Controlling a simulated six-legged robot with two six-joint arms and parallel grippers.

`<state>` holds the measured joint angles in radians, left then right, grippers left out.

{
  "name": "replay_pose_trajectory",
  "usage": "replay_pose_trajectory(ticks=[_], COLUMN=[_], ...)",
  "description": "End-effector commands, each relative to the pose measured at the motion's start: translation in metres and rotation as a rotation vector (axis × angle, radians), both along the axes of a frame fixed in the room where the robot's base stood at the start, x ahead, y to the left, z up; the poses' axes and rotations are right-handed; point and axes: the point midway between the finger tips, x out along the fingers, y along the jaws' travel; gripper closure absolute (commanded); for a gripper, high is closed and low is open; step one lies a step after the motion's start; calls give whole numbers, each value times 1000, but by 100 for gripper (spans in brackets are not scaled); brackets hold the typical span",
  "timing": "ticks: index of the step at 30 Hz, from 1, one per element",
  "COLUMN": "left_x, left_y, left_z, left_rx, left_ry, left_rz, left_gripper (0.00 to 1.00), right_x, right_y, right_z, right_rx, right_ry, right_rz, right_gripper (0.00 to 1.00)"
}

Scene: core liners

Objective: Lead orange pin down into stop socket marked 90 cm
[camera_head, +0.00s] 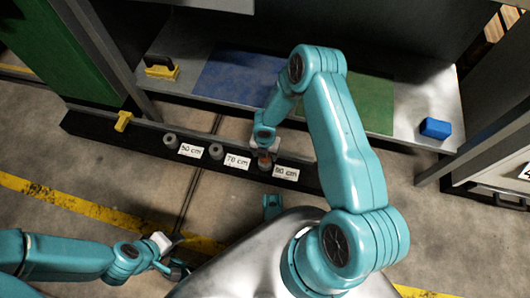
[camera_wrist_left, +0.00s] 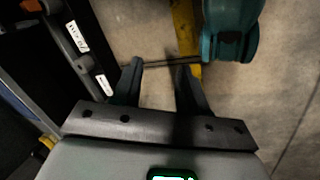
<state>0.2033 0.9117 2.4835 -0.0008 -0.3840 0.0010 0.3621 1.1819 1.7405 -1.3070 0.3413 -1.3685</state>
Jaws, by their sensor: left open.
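The stop sockets stand in a row on the dark rail: one marked 50 cm (camera_head: 170,139), one marked 70 cm (camera_head: 216,151), and a third (camera_head: 265,168) beside a label that seems to read 90 cm (camera_head: 285,174). A small reddish-orange piece, likely the orange pin (camera_head: 264,157), shows at the third socket. My right gripper (camera_head: 265,149) points down right over it; its fingers are too small and covered to tell their grip or the pin's depth. My left gripper (camera_head: 180,268) is open and empty, low at the left, apart from the rail; its spread fingers show in the left wrist view (camera_wrist_left: 160,78).
A yellow T-shaped piece (camera_head: 123,121) sits at the rail's left end. On the grey shelf behind lie a yellow block with a dark handle (camera_head: 161,67), a blue block (camera_head: 435,128), and blue (camera_head: 238,76) and green (camera_head: 365,104) areas. A yellow floor stripe (camera_head: 70,200) crosses in front.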

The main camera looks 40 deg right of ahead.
Motion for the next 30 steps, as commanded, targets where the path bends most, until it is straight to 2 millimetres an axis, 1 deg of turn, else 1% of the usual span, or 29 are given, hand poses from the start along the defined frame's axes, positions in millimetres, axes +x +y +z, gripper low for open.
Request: replay_pose_trajectory(ticks=[2,5,8,10,15,19,21,24,30], left_x=[-1,-5,-12,-16,-20,-23,-24,-25,-26], left_y=[0,-1,-3,-4,-8,-11,-12,-13,-14], left_z=[3,12,25,35,55,65,69,72,73], left_rx=[-1,-3,-8,-11,-13,-15,-15,-16,-16], left_ry=[4,18,41,51,58,63,65,66,67], left_rz=[0,-2,-7,-12,-30,-41,-46,-50,-53], left_gripper=[57,57,57,57,57,57,57,57,57], right_x=[0,1,1,1,1,1,1,1,0], right_y=[0,0,0,0,0,0,0,0,0], right_z=[6,21,47,67,112,139,149,159,163], right_rx=[-1,0,-1,-2,-1,-1,-1,-1,-1], right_ry=[-1,-1,-2,-3,-2,-2,-2,-1,1], right_rz=[0,0,0,0,-1,0,1,0,0], right_gripper=[34,34,34,34,34,34,34,34,34])
